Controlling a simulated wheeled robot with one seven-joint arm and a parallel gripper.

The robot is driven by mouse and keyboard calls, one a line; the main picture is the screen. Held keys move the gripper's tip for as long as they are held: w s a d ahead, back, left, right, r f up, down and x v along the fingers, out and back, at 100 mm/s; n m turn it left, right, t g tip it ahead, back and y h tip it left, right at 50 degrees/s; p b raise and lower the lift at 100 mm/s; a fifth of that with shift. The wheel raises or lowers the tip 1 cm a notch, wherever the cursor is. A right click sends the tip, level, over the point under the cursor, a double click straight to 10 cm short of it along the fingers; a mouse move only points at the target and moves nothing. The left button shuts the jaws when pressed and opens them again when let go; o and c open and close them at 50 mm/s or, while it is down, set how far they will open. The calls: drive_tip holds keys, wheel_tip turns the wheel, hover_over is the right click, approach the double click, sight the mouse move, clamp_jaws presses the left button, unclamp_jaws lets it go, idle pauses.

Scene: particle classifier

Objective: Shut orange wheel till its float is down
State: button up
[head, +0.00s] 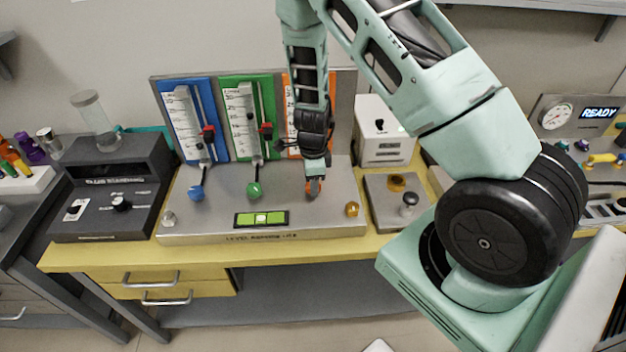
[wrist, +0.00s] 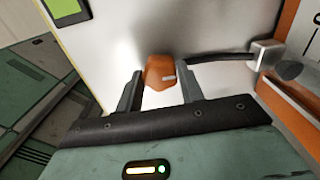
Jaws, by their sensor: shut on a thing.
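The orange wheel (wrist: 160,72) shows between my two fingers in the wrist view, with a light mark on its side and a dark stem running right to a metal fitting (wrist: 265,54). In the head view only a bit of the orange wheel (head: 314,187) shows below my gripper (head: 315,180), which is shut on it. The orange gauge panel (head: 290,90) stands behind my arm. Its scale and float are mostly hidden by my arm, so I cannot tell the float's height.
The blue wheel (head: 196,193) and green wheel (head: 254,190) stand to the left on the same grey base (head: 215,215). A green level (head: 261,219) lies in front. An amber knob (head: 352,209) is to the right. A black device (head: 110,185) stands at the left.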

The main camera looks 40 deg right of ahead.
idle(0.4)
drive_tip(key=o, duration=1)
wheel_tip(320, 180, up, 17)
drive_tip(key=shift+r, duration=0.2)
